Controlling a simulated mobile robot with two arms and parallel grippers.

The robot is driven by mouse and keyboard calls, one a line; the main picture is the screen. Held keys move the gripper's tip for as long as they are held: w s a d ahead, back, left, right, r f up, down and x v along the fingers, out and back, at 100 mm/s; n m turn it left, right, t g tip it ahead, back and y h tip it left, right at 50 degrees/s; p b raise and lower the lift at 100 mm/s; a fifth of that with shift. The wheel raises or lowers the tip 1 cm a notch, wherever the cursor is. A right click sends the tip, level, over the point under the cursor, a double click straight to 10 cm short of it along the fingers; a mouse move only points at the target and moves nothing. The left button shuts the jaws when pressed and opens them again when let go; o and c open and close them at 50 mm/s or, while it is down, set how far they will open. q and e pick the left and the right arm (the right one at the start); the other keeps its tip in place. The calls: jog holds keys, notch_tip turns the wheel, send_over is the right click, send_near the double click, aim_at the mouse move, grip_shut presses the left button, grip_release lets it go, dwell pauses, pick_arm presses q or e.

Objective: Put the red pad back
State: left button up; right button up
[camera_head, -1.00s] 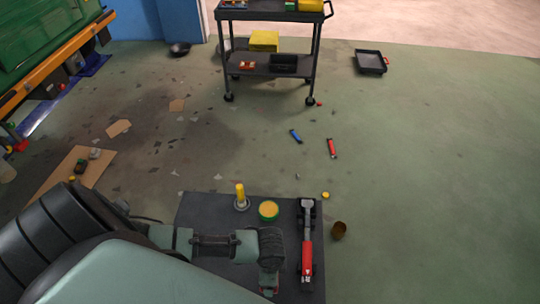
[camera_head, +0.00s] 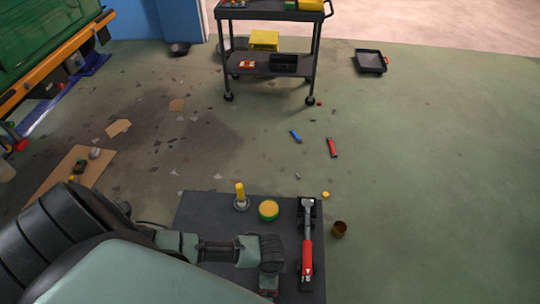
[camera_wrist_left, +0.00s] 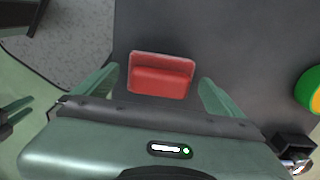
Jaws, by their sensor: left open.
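The red pad (camera_wrist_left: 160,75) is a small red block with a raised rectangular part. In the left wrist view it lies on the dark mat (camera_wrist_left: 225,35), between the two fingers of my left gripper (camera_wrist_left: 155,90). The fingers are spread, with a gap on each side of the pad. In the head view my left gripper (camera_head: 268,283) is over the front part of the dark mat (camera_head: 200,215), and my wrist largely hides the pad there. My right gripper is not in view.
A red and grey floor jack (camera_head: 307,250) lies on the mat just right of my gripper. A green-yellow roll (camera_head: 268,210) and a yellow-handled item (camera_head: 240,195) stand behind my wrist. A black cart (camera_head: 270,70) stands at the back. The floor at right is mostly clear.

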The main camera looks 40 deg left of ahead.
pick_arm(q)
notch_tip(320, 180, up, 12)
jog(key=p, duration=0.1)
dwell(0.4)
